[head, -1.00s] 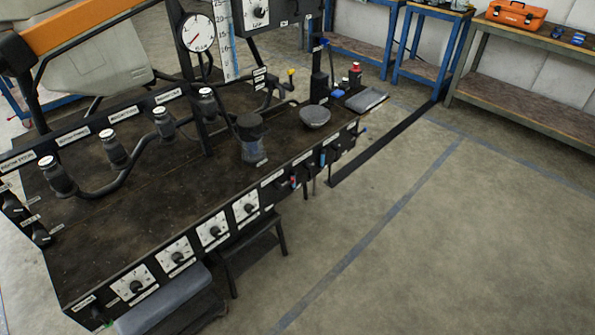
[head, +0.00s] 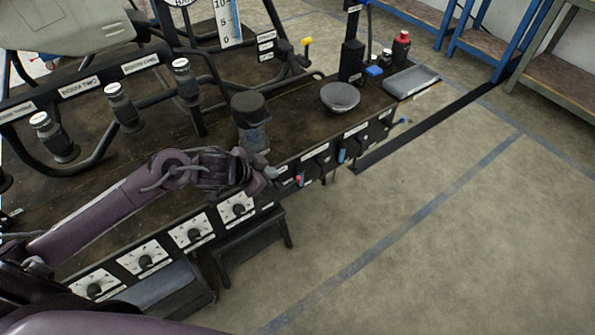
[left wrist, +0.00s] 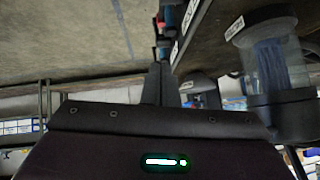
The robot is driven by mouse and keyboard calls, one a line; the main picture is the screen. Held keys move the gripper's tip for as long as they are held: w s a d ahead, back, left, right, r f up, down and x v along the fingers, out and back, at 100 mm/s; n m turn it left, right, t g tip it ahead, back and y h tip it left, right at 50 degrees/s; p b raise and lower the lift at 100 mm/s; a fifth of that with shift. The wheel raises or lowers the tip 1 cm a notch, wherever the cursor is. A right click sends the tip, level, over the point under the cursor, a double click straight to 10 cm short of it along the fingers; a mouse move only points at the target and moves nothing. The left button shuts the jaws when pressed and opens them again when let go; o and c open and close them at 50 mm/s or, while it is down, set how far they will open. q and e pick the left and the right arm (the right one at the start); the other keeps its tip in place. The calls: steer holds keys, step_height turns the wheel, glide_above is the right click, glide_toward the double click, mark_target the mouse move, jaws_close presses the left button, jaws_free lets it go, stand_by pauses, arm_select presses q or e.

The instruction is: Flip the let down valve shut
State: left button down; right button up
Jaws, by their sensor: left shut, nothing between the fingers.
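My left arm reaches in from the left over the black bench. My left gripper (head: 271,172) is shut and empty by the bench's front edge, just left of a red-tipped lever (head: 299,180). A blue-tipped lever (head: 342,156) sits farther right on the same front panel, and a blue-ended fitting (head: 402,121) sticks out at its right end. A yellow-handled valve (head: 306,42) stands at the back. The labels are too small to read, so I cannot tell which is the let down valve. The left wrist view shows the shut fingers (left wrist: 157,85) pointing along the front panel. My right gripper is out of view.
A clear cup with a black lid (head: 250,120) stands close behind my left gripper; it shows in the left wrist view (left wrist: 270,65). A grey bowl (head: 340,97), a red-capped bottle (head: 401,46) and a grey tray (head: 411,81) are farther right.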

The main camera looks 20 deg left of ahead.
arm_select(q)
steer(key=shift+s, duration=0.15)
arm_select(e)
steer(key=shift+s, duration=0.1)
arm_select(q)
steer(key=b, duration=0.2)
glide_toward(296, 180)
steer(key=w+d, duration=0.2)
steer(key=w, duration=0.1)
steer(key=shift+w+d+f+b, duration=0.1)
steer(key=shift+w+f+b, duration=0.05)
steer(key=shift+f, duration=0.45)
steer(key=shift+w+f+b, duration=0.15)
steer(key=shift+f, duration=0.45)
steer(key=shift+w+f, duration=0.1)
steer(key=shift+f, duration=0.7)
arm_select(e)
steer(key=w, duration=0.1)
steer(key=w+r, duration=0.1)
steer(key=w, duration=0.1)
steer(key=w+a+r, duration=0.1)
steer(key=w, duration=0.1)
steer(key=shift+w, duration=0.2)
arm_select(q)
steer(key=shift+r, duration=0.1)
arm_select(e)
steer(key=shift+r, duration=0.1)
